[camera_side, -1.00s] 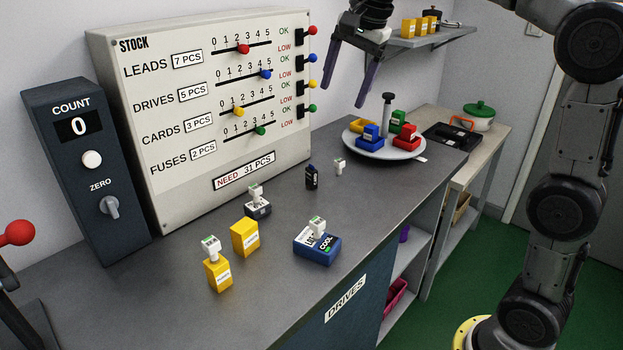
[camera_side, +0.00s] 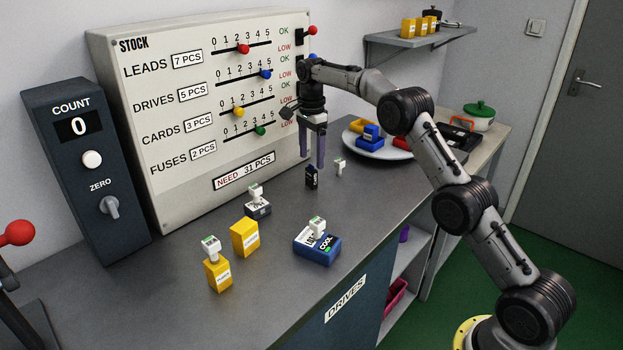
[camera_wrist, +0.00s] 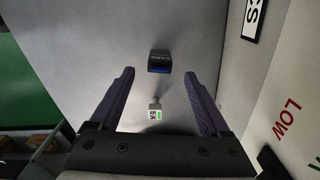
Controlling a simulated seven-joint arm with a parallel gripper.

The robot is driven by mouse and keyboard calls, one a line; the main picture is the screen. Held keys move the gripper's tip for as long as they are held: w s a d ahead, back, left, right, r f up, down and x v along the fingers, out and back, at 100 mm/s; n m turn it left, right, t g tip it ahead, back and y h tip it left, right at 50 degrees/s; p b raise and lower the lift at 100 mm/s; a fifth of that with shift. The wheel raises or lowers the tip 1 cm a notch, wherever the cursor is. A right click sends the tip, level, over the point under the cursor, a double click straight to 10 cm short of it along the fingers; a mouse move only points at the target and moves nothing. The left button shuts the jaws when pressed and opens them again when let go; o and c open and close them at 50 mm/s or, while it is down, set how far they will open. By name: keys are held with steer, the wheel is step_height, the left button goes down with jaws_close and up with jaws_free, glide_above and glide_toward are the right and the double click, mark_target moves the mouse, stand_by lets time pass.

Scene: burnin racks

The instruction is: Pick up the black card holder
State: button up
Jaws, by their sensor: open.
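The small black card holder (camera_side: 312,179) stands on the grey counter in front of the stock board.
A small white stamp-like piece (camera_side: 339,167) stands close right of the holder; it also shows in the wrist view (camera_wrist: 154,113). A dark block (camera_side: 258,210), yellow boxes (camera_side: 244,238) and a blue box (camera_side: 317,248) stand nearer. The stock board (camera_side: 170,190) rises behind.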

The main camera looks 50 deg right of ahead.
mark_target(311, 169)
steer(key=shift+f, duration=3.2)
steer(key=shift+c, duration=0.3)
jaws_close()
